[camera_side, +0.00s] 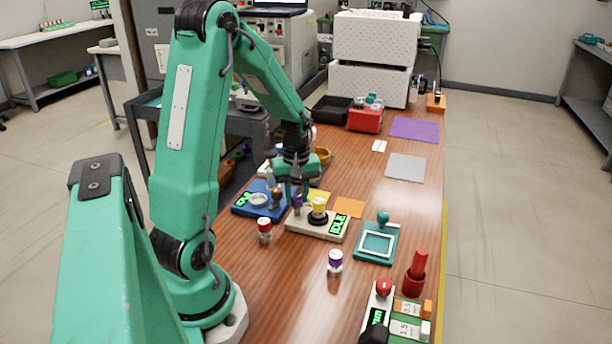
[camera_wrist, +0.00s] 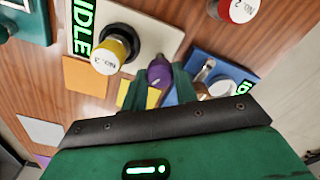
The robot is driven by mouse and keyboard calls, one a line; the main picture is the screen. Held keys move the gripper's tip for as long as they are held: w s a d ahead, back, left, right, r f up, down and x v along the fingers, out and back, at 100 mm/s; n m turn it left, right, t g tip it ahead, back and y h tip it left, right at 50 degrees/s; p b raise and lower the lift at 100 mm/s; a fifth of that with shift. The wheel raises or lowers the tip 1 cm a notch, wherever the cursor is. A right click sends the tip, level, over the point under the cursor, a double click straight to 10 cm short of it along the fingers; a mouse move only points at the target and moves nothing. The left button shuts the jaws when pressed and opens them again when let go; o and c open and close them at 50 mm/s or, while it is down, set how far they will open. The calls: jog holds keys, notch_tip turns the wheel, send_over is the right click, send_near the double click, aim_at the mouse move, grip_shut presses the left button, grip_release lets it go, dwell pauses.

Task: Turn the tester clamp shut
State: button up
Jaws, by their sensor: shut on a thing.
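The tester is a cream block (camera_side: 298,226) with a green IDLE display, lying flat on the table. My gripper (camera_wrist: 157,88) points down and is shut on the purple knob, one green finger on each side. The fingers partly hide the knob.
A blue device (camera_side: 240,208) with a round ring sits close to the tester's left. A red-capped vial (camera_side: 264,236) and a purple-capped vial (camera_side: 335,265) stand in front. A teal stand (camera_side: 374,254) is to the right. Free wood lies between them.

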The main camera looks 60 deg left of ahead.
aim_at(297, 197)
jog(key=m, duration=0.6)
jog(key=shift+m, duration=0.3)
jog(key=m, duration=0.5)
jog(key=shift+m, duration=0.4)
jog(key=o, duration=1)
jog(key=shift+r, duration=0.15)
jog(key=shift+r, duration=3.8)
